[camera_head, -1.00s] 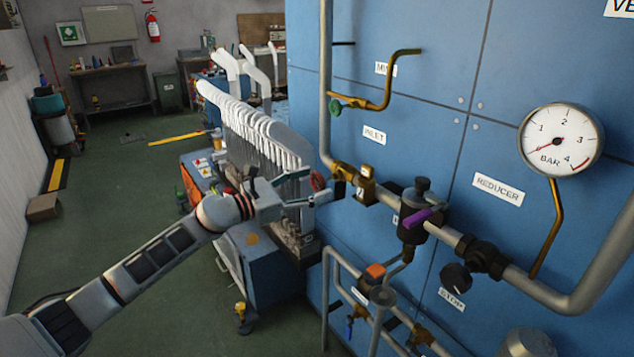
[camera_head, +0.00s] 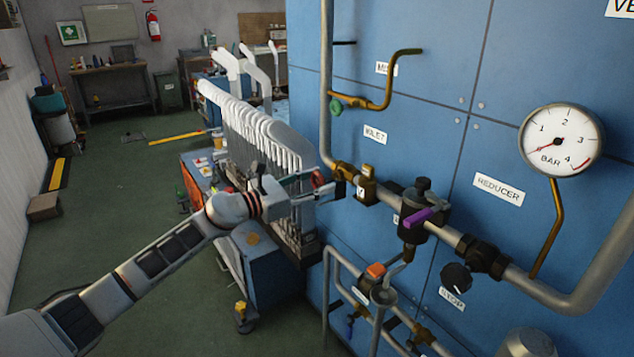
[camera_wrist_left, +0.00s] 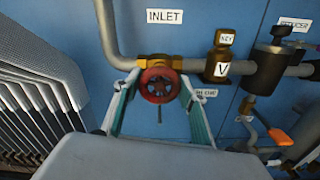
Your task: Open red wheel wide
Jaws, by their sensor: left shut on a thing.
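The red wheel (camera_wrist_left: 160,86) sits on the brass inlet valve under the INLET label, its face toward the left wrist camera. In the head view the wheel (camera_head: 318,179) shows only in part, at the left end of the pipe. My left gripper (camera_head: 324,187) is at the wheel. In the left wrist view the two fingers of my left gripper (camera_wrist_left: 158,82) lie on either side of the wheel's rim, shut on it. My right gripper is not in view.
A brass valve (camera_head: 366,186) and a black reducer with a purple lever (camera_head: 421,216) stand right of the wheel along the pipe. A pressure gauge (camera_head: 561,141) hangs on the blue wall. White sock boards (camera_head: 262,132) stand close left of my gripper.

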